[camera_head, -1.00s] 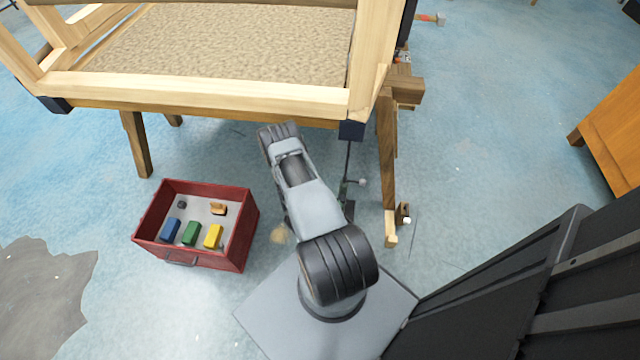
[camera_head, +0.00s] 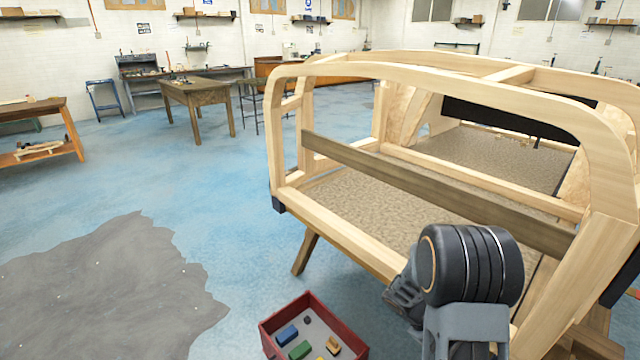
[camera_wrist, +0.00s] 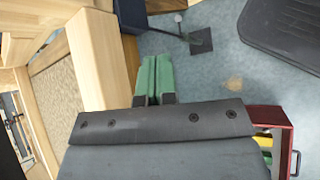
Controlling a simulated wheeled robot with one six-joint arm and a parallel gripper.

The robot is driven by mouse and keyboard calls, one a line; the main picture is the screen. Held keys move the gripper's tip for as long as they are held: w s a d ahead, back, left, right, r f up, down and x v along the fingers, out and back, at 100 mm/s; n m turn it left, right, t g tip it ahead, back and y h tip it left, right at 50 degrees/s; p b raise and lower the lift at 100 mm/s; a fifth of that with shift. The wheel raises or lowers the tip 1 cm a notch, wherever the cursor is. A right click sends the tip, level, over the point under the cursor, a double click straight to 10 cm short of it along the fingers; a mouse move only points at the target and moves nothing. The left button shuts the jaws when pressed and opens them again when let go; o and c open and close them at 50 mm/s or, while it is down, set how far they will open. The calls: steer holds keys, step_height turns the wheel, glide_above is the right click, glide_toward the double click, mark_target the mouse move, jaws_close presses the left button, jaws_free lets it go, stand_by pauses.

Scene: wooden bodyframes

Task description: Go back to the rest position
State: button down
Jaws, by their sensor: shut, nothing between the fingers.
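My gripper (camera_wrist: 153,80) shows in the wrist view, with its two green fingers side by side, closed together and empty. It hangs above the blue floor, beside the wooden bodyframe. In the head view my bent arm stands at the lower right in front of the bodyframe (camera_head: 440,185), and the gripper's fingers cannot be made out there.
A red box (camera_head: 276,347) with blue, green and yellow blocks stands on the floor; its corner also shows in the wrist view (camera_wrist: 283,118). A grey floor patch (camera_head: 110,290) lies left. A wooden table (camera_head: 205,92) stands further back. Floor between is clear.

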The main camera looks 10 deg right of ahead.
steer(key=s+a+r+m+t+y+p, duration=0.1)
steer(key=a+r+t+y+p, duration=0.2)
steer(key=a+r, duration=0.3)
steer(key=s+a+r+m+t+y+p, duration=0.2)
steer(key=a+r+p, duration=0.2)
steer(key=r, duration=1)
steer(key=s+a+r+m+t+y+p, duration=0.1)
steer(key=a+r+t+y+p, duration=0.2)
steer(key=a+r, duration=0.6)
steer(key=shift+s+r+t+y+p, duration=0.15)
steer(key=shift+r+t+y+p, duration=0.15)
steer(key=shift+r+p, duration=0.45)
steer(key=shift+f, duration=0.15)
